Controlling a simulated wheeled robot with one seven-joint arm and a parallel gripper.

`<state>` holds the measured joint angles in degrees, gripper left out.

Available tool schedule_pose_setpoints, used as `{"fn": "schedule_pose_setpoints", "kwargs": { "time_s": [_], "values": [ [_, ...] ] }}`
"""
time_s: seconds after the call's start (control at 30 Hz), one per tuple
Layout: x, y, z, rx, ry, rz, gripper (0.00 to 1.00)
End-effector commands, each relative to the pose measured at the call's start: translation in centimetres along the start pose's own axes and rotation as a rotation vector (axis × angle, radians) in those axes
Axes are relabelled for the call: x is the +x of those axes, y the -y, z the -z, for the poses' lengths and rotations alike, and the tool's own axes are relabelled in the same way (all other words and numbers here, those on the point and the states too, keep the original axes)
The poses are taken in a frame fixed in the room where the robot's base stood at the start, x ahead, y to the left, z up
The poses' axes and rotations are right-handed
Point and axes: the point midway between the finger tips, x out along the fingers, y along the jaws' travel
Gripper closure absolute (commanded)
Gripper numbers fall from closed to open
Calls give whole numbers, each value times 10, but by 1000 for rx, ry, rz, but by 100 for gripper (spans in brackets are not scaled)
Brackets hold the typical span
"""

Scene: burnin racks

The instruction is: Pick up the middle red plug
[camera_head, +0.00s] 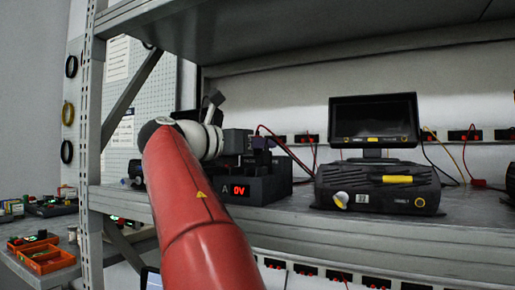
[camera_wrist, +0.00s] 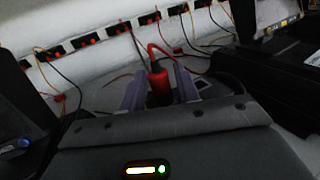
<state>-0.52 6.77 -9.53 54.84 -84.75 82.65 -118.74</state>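A red plug (camera_wrist: 160,88) with a red cable stands between the two purple-grey fingers of my gripper (camera_wrist: 160,82) in the wrist view. One finger is on each side of it, close to its sides. I cannot tell whether they touch it. In the head view my gripper (camera_head: 262,146) is low over the black power supply (camera_head: 262,188) with a red "0V" display. A red cable (camera_head: 285,148) rises from the gripper area and runs right. The plug's lower end and its socket are hidden by my gripper. I cannot make out other red plugs beside it.
A black instrument with a screen (camera_head: 375,122) stands to the right on the shelf (camera_head: 330,228). Small black socket blocks with red plugs and loose cables (camera_head: 465,135) line the back wall. A shelf post (camera_head: 92,130) and a bench with orange trays (camera_head: 45,258) are at left.

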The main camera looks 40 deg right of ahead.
Motion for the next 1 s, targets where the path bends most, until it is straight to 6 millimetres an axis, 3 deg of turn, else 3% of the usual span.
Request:
{"fn": "schedule_pose_setpoints", "kwargs": {
  "time_s": [0.03, 0.23, 0.77, 1.0],
  "values": [
    [0, 0, 0, 0, 0, 0, 75],
    [0, 0, 0, 0, 0, 0, 99],
    [0, 0, -1, 1, 0, 0, 97],
    [0, 0, -19, 2, 0, 1, 97]
  ]
}}
